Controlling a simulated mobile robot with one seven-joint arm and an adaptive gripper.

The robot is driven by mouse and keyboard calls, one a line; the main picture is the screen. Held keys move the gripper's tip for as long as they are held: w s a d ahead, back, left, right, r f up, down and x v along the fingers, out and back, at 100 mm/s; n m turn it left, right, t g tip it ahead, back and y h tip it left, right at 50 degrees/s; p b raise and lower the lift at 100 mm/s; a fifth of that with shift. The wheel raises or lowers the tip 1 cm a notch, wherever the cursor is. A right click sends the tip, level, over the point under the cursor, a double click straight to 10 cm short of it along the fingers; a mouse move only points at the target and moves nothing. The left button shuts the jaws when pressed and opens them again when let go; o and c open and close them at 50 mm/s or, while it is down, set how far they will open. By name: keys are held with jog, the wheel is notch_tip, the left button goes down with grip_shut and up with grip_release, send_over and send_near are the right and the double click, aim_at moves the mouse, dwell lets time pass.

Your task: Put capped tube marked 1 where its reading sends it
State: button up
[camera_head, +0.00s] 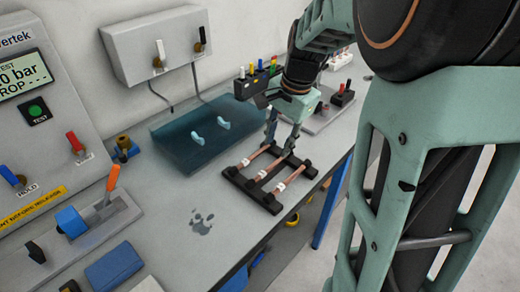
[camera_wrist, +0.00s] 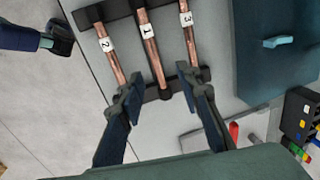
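Three copper tubes lie side by side across a black rack (camera_head: 240,183). In the wrist view their white labels read 2, 1 and 3 from left to right. The tube marked 1 (camera_wrist: 154,52) is in the middle, with a dark end toward my gripper; whether that is a cap I cannot tell. The tube marked 2 (camera_wrist: 115,64) and the tube marked 3 (camera_wrist: 192,46) flank it. My gripper (camera_wrist: 162,84) is open and empty, its fingers apart on either side of tube 1's near end. In the head view my gripper (camera_head: 281,137) hangs over the rack's far end.
A test panel (camera_head: 30,115) at left shows a partly cut-off bar reading and DROP with dashes. A blue tray with hooks (camera_head: 180,155) stands behind the rack. A lever clamp (camera_head: 75,222) sits front left.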

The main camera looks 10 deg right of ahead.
aim_at(274, 164)
notch_tip(274, 164, down, 2)
jog(key=shift+w+a, duration=0.1)
jog(key=shift+w, duration=0.05)
jog(key=shift+a+f, duration=0.2)
jog(key=shift+f, duration=2.5)
jog(key=shift+c, duration=0.5)
grip_shut()
